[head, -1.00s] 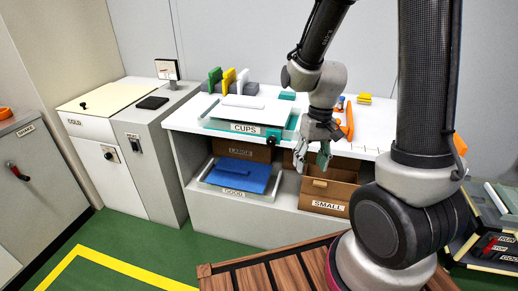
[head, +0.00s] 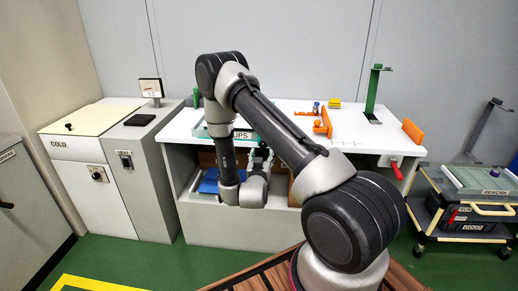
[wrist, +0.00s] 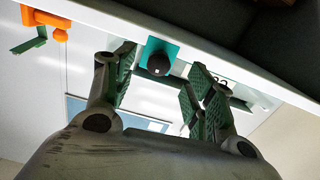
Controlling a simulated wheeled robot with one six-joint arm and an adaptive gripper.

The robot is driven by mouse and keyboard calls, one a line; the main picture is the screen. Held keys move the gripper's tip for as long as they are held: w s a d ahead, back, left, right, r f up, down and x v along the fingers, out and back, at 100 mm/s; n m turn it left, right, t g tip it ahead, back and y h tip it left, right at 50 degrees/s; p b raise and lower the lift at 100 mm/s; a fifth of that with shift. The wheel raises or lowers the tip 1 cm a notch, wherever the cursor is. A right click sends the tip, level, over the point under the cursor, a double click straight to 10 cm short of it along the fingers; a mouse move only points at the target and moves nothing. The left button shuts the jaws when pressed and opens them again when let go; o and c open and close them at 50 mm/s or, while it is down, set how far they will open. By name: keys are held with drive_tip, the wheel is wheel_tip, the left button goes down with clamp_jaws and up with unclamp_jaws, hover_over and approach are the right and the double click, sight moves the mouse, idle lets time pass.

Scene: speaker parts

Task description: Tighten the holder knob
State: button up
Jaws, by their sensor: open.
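The holder knob (wrist: 158,64) is a black round knob on a teal plate (wrist: 172,46) at the bench's front edge in the wrist view. My gripper (wrist: 163,72) is open, with its green-padded fingers on either side of the knob in the picture. I see no finger clearly touching it, and the exact depth is hard to tell. In the head view my gripper (head: 262,158) is at the bench front, below and right of the CUPS label (head: 243,134). My arm hides most of the holder there, and I cannot make out the knob.
The white bench top (head: 285,112) carries orange parts (head: 322,122), a yellow block (head: 334,103) and a green stand (head: 374,95). A red-handled lever (head: 396,169) is on the bench's right front. Left is the COLD cabinet (head: 75,150); right is the REWORK cart (head: 470,180).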

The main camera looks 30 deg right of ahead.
drive_tip(key=x, duration=0.8)
drive_tip(key=shift+a+r, duration=0.1)
drive_tip(key=shift+r, duration=0.25)
drive_tip(key=c, duration=1)
